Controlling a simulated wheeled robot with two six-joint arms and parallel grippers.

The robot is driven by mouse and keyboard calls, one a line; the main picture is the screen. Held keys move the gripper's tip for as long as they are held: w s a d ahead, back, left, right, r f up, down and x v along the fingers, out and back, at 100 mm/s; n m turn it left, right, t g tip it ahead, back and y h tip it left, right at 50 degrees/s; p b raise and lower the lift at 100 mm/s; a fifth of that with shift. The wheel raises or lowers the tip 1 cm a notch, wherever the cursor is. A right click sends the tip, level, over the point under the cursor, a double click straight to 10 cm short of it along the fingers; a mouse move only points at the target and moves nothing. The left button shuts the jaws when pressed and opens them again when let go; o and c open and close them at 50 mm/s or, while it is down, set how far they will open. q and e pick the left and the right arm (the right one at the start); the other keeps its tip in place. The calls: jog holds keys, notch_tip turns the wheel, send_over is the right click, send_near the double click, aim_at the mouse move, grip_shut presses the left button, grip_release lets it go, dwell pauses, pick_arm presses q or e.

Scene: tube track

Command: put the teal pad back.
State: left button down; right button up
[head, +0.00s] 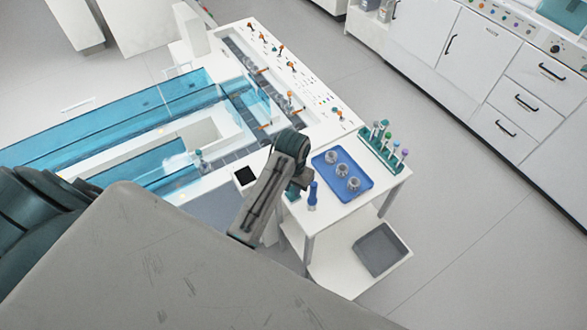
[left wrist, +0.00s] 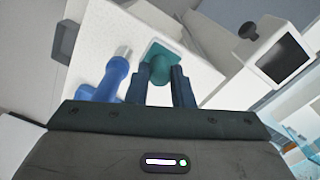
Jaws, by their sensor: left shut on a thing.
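The teal pad (left wrist: 158,49) is a flat square with a rounded teal knob (left wrist: 161,68) on it, seen in the left wrist view over the white table top. My left gripper (left wrist: 162,76) is shut on the knob, one dark finger on each side. In the head view the left gripper (head: 297,187) is at the near left part of the small white table, and a bit of teal shows below it. I cannot tell whether the pad touches the table. My right gripper is not in view.
A blue upright tool (head: 312,196) stands close beside the gripper, also in the left wrist view (left wrist: 113,78). A blue tray (head: 325,183) with metal parts and a teal tube rack (head: 379,159) are farther right.

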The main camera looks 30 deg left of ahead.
pick_arm(q)
jog(key=w+a+p, duration=0.1)
jog(key=w, duration=0.1)
jog(key=w+a+f, duration=0.1)
jog(key=w, duration=0.1)
jog(key=w+a+p, duration=0.1)
jog(key=w, duration=0.2)
jog(key=shift+w+a+f+p, duration=0.1)
jog(key=shift+a+f+p, duration=0.1)
jog(key=shift+a+p, duration=0.15)
notch_tip(320, 180, down, 3)
jog(key=shift+r+p, duration=0.1)
jog(key=shift+p, duration=0.4)
jog(key=shift+f, duration=0.2)
jog(key=c, duration=1.3)
grip_release()
